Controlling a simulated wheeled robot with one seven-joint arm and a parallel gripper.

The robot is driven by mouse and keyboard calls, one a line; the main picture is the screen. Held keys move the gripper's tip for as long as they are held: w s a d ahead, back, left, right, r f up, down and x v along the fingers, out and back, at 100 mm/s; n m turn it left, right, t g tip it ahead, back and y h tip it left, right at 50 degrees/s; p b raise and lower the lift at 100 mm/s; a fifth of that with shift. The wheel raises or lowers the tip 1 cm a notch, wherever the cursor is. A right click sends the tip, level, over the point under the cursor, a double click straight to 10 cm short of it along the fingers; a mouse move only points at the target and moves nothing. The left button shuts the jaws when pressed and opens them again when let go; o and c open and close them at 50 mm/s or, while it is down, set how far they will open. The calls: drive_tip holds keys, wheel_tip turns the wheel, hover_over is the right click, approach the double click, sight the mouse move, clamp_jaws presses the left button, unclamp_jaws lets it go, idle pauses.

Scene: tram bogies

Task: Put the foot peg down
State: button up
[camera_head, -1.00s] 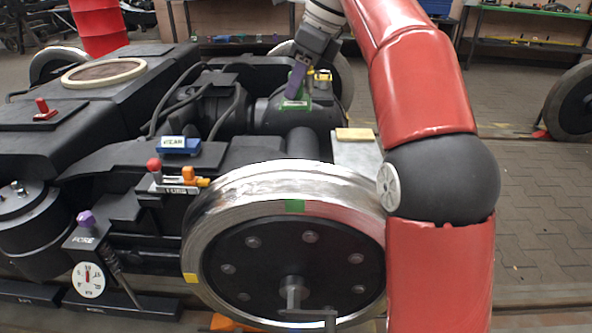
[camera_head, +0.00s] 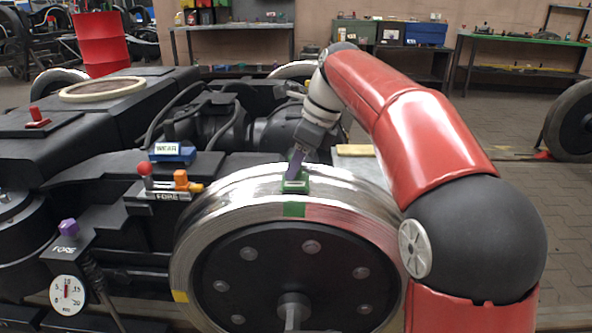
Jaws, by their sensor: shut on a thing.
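My gripper (camera_head: 295,172) points down at the top of the near wheel, with its purple fingers tilted. It is shut on a small green piece with a pale label, which I take to be the foot peg (camera_head: 295,187). The foot peg is at the top of the shiny wheel tread (camera_head: 345,188), just above a green mark (camera_head: 294,210) on the rim. It appears to touch the tread, but its underside is hard to make out. The fingers hide part of it.
A blue block marked WEAR (camera_head: 172,154) and an orange-knobbed lever (camera_head: 182,181) stand left of the wheel. A round dial (camera_head: 68,294) is at lower left. A yellow pad (camera_head: 354,150) lies behind the wheel. Benches and a red drum (camera_head: 101,42) stand farther back.

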drive_tip(key=shift+f, duration=0.2)
drive_tip(key=o, duration=1)
drive_tip(key=shift+c, duration=0.2)
drive_tip(key=shift+r, duration=0.15)
drive_tip(key=p+v, duration=0.5)
drive_tip(key=v, duration=0.7)
drive_tip(key=s+d+f+n+t+h, duration=0.2)
drive_tip(key=s+d+f+n, duration=0.3)
drive_tip(key=s+f+n, duration=0.4)
drive_tip(key=s+d+f+n+t+h, duration=0.2)
drive_tip(key=s+d+f+n, duration=0.4)
drive_tip(key=s+f+n, duration=0.4)
drive_tip(key=s+n, duration=0.1)
drive_tip(key=s, duration=0.5)
drive_tip(key=shift+s+d+f+n+t, duration=0.15)
drive_tip(key=shift+s+f+n+t, duration=0.15)
drive_tip(key=shift+s+f, duration=0.05)
drive_tip(key=shift+r, duration=0.1)
